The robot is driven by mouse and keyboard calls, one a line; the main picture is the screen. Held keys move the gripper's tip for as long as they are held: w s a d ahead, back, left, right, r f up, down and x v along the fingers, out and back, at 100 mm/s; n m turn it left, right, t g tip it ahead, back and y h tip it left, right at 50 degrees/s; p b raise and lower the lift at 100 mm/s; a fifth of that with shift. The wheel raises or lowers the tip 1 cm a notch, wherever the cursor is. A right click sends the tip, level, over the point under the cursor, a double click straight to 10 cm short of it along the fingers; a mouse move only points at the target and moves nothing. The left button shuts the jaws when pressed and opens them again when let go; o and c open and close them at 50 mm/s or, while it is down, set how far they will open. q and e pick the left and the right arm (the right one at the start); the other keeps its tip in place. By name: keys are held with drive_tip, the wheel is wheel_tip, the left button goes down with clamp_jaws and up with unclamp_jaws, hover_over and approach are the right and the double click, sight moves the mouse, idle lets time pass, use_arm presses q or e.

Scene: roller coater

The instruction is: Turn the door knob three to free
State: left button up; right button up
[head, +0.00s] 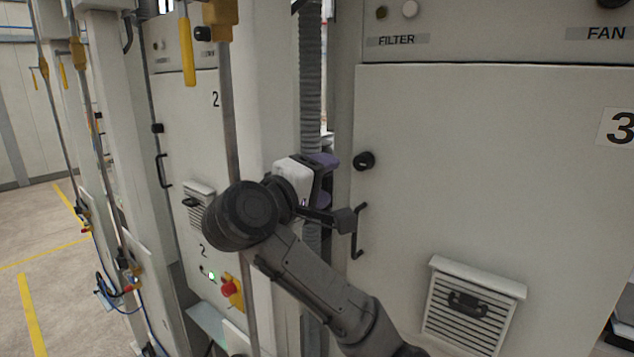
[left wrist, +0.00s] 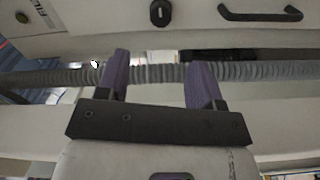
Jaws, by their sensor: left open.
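The door knob three (head: 364,161) is a small black round knob at the left edge of the light grey cabinet door (head: 480,190) marked 3. In the left wrist view the knob (left wrist: 160,13) shows at the top, beyond the fingertips. My left gripper (head: 328,180) is left of the knob in the head view, with purple fingers apart and nothing held. The left wrist view shows both fingers (left wrist: 160,78) spread, with a gap between them and the knob. My right gripper is in neither view.
A black door handle (head: 357,232) is below the knob. A grey corrugated hose (head: 310,70) runs vertically beside the door, and also crosses behind the fingers in the left wrist view. A vent (head: 470,305) juts from the door. Cabinet 2 (head: 185,120) stands at left.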

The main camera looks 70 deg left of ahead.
use_arm(q)
drive_tip(key=shift+s+d+p, duration=0.3)
drive_tip(key=shift+s, duration=0.2)
drive_tip(key=shift+f, duration=0.1)
idle(0.5)
